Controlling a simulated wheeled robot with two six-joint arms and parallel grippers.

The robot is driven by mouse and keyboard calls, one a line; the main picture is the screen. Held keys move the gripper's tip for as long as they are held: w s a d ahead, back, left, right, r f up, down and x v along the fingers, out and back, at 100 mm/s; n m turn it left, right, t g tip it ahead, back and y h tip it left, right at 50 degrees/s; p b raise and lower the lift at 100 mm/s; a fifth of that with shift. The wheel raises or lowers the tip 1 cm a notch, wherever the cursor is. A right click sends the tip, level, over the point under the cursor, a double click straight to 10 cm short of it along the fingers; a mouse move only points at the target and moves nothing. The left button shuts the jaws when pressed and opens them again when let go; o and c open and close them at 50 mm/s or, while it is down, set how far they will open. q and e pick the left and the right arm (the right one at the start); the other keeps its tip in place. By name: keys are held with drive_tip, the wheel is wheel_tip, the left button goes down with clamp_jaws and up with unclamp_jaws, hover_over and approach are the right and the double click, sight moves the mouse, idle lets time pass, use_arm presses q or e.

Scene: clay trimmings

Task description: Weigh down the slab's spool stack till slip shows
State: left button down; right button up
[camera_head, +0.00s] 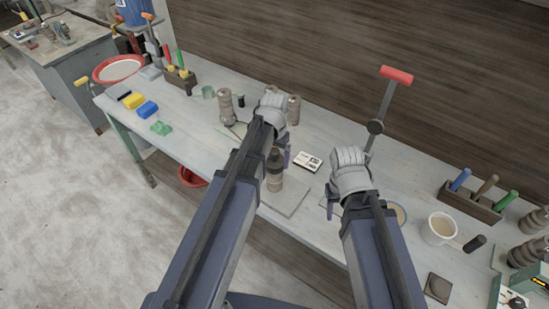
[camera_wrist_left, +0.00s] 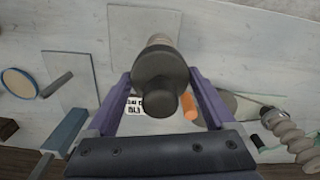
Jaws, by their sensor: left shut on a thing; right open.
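My left gripper (camera_head: 276,154) is shut on a dark, knobbed weight (camera_wrist_left: 160,75). The weight is upright above a brown spool stack (camera_head: 275,184), in line with it; I cannot tell whether it bears fully on the stack. The stack stands on a thin grey slab (camera_head: 292,203), which also shows in the left wrist view (camera_wrist_left: 122,22). The weight hides most of the stack in that view. No slip is visible at the stack's foot, which is small and partly hidden. My right gripper (camera_head: 331,202) is open, to the right of the stack and low over the bench.
A printed card (camera_head: 308,161) lies behind the stack. Other brown spools (camera_head: 225,106) stand at the back left. A red-handled lever (camera_head: 396,75) rises behind my right gripper. A white mug (camera_head: 439,229) and a tool rack (camera_head: 470,206) are at right.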

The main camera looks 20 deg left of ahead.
sight(274, 151)
use_arm(q)
drive_tip(key=shift+s+f, duration=0.1)
idle(0.3)
unclamp_jaws()
wheel_tip(274, 151, up, 8)
drive_tip(key=p, duration=0.7)
drive_tip(key=shift+p, duration=0.35)
drive_tip(key=shift+f, duration=0.1)
drive_tip(key=shift+f, duration=0.1)
